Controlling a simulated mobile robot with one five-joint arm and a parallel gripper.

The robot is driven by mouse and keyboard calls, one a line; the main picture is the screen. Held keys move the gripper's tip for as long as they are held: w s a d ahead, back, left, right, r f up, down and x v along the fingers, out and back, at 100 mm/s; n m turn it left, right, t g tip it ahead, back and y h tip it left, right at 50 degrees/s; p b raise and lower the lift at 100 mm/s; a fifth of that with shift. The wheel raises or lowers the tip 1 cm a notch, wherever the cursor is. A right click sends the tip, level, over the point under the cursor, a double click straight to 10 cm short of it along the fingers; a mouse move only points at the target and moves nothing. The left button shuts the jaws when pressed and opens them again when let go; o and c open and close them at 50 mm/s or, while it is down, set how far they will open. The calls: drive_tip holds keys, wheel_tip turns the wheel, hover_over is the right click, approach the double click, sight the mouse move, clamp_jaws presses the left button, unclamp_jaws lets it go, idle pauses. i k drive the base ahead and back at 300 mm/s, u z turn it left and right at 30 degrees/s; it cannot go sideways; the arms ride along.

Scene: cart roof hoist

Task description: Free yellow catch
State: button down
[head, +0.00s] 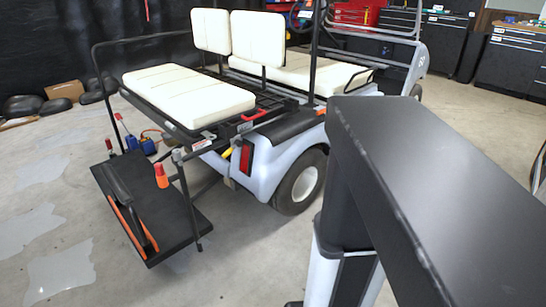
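A small yellow piece (227,153), which looks like the yellow catch, shows at the rear corner of the white golf cart (262,160). It sits beside the red tail light, below the rear seat frame. It is too small to tell whether it is latched or loose. A red handle-like part (254,114) lies on the dark frame above it. My gripper is not in view. A large dark beam and a pale column, which look like parts of my own body, fill the right side and hide what lies behind them.
A black rear footplate (175,222) with orange strips and a dark bar juts out at left. Cream seats (185,95) sit above. Blue and red items (140,143) lie behind. Floor at lower left is clear.

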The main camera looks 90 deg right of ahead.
sight(231, 150)
drive_tip(key=z, duration=1.15)
drive_tip(key=i, duration=0.55)
drive_tip(key=u, duration=0.05)
drive_tip(key=k, duration=0.6)
drive_tip(key=u, duration=0.1)
